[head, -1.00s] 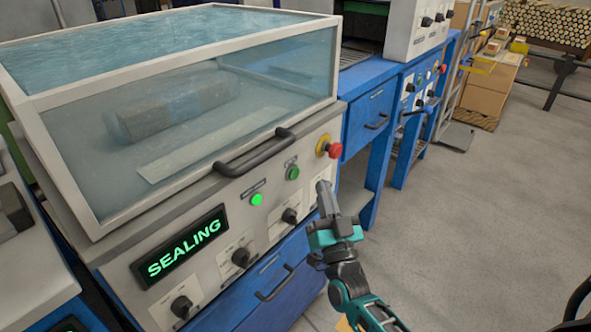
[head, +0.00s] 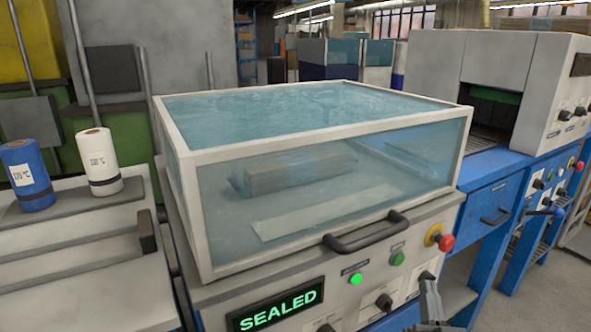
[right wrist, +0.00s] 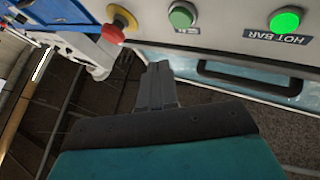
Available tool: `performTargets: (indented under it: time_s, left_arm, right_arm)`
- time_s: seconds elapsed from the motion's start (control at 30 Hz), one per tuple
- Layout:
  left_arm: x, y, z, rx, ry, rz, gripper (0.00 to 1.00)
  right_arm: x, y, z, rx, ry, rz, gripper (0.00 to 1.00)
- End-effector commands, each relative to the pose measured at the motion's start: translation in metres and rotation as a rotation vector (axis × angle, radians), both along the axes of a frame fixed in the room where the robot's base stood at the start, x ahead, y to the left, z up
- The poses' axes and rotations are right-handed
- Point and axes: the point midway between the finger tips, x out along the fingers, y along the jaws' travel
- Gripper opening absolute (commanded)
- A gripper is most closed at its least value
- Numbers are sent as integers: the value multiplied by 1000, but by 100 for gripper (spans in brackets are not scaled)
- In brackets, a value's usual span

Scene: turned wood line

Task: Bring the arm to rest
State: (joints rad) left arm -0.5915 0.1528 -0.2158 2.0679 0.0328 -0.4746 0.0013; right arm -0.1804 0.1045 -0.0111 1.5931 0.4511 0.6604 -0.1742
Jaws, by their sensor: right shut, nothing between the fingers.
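My right gripper (head: 431,300) is at the bottom edge of the head view, in front of the sealing machine's (head: 220,295) control panel. It is shut and empty; its closed fingers (right wrist: 157,85) also show in the right wrist view, apart from the panel. The machine's clear hood (head: 330,165) is down, with a wrapped bundle (head: 298,170) inside. The green display (head: 276,310) reads SEALED. My left gripper is not in view.
A red stop button (head: 446,242), a green button (head: 397,258) and a lit green lamp (head: 356,279) sit on the panel. The hood's dark handle (head: 365,232) sticks out in front. Film rolls (head: 100,160) stand on the left; a tunnel machine (head: 510,85) stands at right.

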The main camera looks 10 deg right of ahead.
Motion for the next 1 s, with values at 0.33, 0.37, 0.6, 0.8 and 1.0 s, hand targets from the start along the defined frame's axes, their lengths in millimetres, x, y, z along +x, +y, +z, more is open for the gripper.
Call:
performTargets:
  time_s: [0.33, 0.37, 0.6, 0.8, 1.0]
  left_arm:
    - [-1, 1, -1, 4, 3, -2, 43]
    - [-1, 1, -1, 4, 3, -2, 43]
    - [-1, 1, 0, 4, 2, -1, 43]
    - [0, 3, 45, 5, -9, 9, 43]
    - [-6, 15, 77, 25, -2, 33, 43]
  right_arm:
    - [-52, 105, -82, -123, 579, 345, 0]
    - [-61, 111, -90, -133, 632, 365, 0]
    - [-129, 142, -130, -206, 996, 460, 0]
    - [-143, 137, -99, -220, 1061, 446, 0]
    - [-148, 126, -64, -227, 1067, 421, 0]
